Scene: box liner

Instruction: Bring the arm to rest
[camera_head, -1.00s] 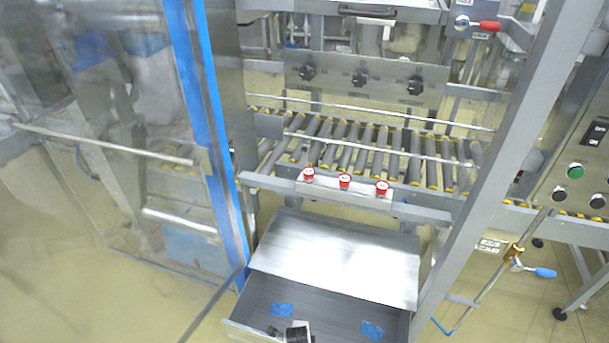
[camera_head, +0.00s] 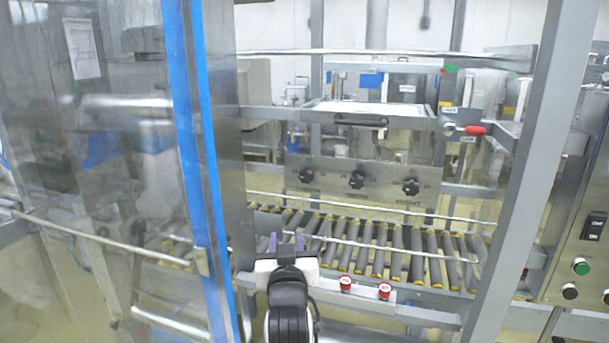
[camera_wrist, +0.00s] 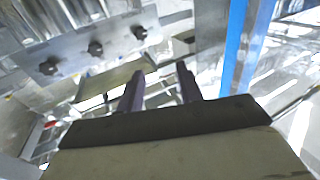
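My gripper (camera_head: 286,240) is raised in front of the roller conveyor in the head view, its white body and black wrist below the two purple fingers. The fingers point up and away from the camera. In the wrist view the two dark purple fingers (camera_wrist: 161,84) stand apart with nothing held between them. The gripper covers part of the conveyor's front rail and hides where a third red button stood.
The roller conveyor (camera_head: 395,255) lies beyond my gripper. Two red buttons (camera_head: 345,284) show on its front rail. A panel with black knobs (camera_head: 357,180) stands behind. A blue-edged clear door (camera_head: 190,130) is at left, a slanted metal post (camera_head: 515,180) at right.

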